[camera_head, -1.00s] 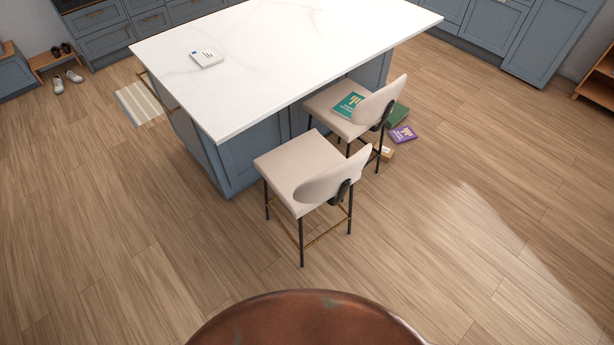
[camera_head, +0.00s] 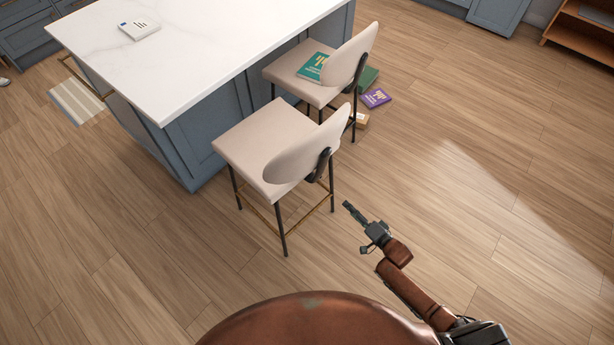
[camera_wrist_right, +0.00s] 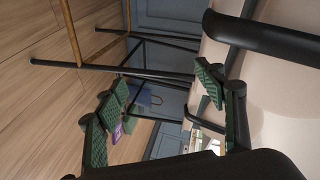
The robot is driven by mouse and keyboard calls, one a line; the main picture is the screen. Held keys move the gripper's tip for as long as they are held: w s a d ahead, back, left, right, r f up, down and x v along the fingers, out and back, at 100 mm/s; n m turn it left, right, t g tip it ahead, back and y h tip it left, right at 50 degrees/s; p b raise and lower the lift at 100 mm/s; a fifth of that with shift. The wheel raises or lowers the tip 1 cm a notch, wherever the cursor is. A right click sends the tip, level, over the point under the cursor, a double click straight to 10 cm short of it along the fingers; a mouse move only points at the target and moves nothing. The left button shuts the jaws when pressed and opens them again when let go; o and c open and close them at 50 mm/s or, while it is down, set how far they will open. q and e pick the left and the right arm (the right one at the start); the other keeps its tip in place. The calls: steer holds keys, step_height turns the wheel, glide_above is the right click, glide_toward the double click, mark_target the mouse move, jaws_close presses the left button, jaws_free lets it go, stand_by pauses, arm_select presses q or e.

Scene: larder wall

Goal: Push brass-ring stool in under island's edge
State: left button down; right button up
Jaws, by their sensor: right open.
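The near stool (camera_head: 258,150) has a cream seat and rounded back, dark legs and a brass foot ring. It stands upright beside the island (camera_head: 190,75), its seat just outside the white worktop's long edge. In the right wrist view its brass ring (camera_wrist_right: 71,35), dark legs and cream underside or back show sideways. My right gripper (camera_head: 352,212) is low, to the right of this stool and apart from it in the head view. In the right wrist view the gripper (camera_wrist_right: 158,103) is open, with nothing between its green pads. My left gripper is out of view.
A second cream stool (camera_head: 300,72) stands behind, with a teal book (camera_head: 314,66) on its seat. A purple book (camera_head: 376,98), a green item (camera_head: 368,78) and a small box (camera_head: 361,120) lie on the floor nearby. The floor to the right is clear.

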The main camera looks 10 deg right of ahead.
arm_select(q)
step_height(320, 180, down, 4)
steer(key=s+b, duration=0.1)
steer(key=b, duration=0.2)
arm_select(e)
steer(key=w+a+r+m+t+y, duration=0.1)
steer(key=w+a+r+m+y, duration=0.1)
steer(key=w+a+r+y, duration=0.35)
steer(key=h+b, duration=0.2)
steer(key=b, duration=0.2)
glide_toward(308, 173)
steer(key=w+a+f, duration=0.1)
steer(key=w, duration=0.1)
steer(key=shift+y, duration=0.25)
steer(key=b+x, duration=0.1)
steer(key=x, duration=0.7)
steer(key=shift+r, duration=0.15)
steer(key=shift+w+a, duration=0.25)
steer(key=shift+w, duration=0.25)
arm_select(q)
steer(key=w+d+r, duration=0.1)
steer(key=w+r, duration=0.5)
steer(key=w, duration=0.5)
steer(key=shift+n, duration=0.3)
arm_select(e)
steer(key=shift+r, duration=0.15)
steer(key=shift+d, duration=0.1)
jaws_close()
steer(key=shift+f, duration=0.25)
